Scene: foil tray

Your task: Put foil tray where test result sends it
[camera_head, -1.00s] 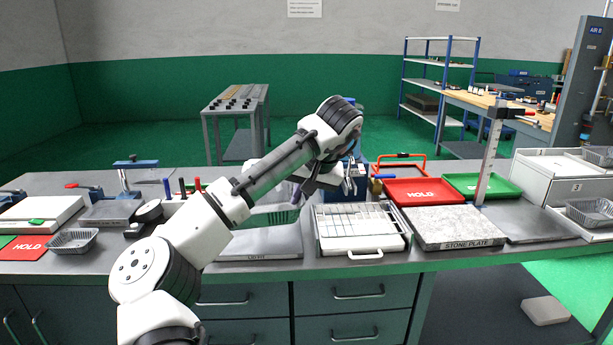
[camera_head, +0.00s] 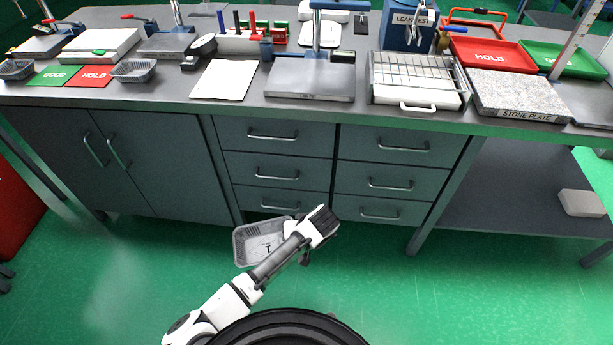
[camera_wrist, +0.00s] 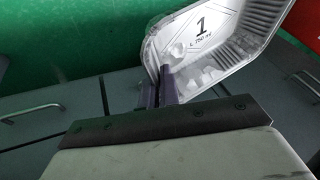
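A silver foil tray (camera_head: 248,251) marked "1" is held tilted, low in front of the bench drawers. It also fills the upper right of the wrist view (camera_wrist: 225,58). My gripper (camera_head: 290,231) is shut on the tray's wall; the dark fingers (camera_wrist: 160,88) pinch its near edge in the wrist view. A green GOOD mat (camera_head: 51,77) and a red HOLD mat (camera_head: 90,77) lie at the bench's left. A red HOLD tray (camera_head: 490,70) and a green tray (camera_head: 568,72) stand at the back right. The leak test unit (camera_head: 408,35) is at the back.
Other foil trays stand beside the mats, left (camera_head: 16,70) and right (camera_head: 133,71). A white sheet (camera_head: 224,80), a press plate (camera_head: 310,78), a wire rack (camera_head: 415,72) and a stone plate (camera_head: 518,94) fill the bench front. The floor before the drawers is clear.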

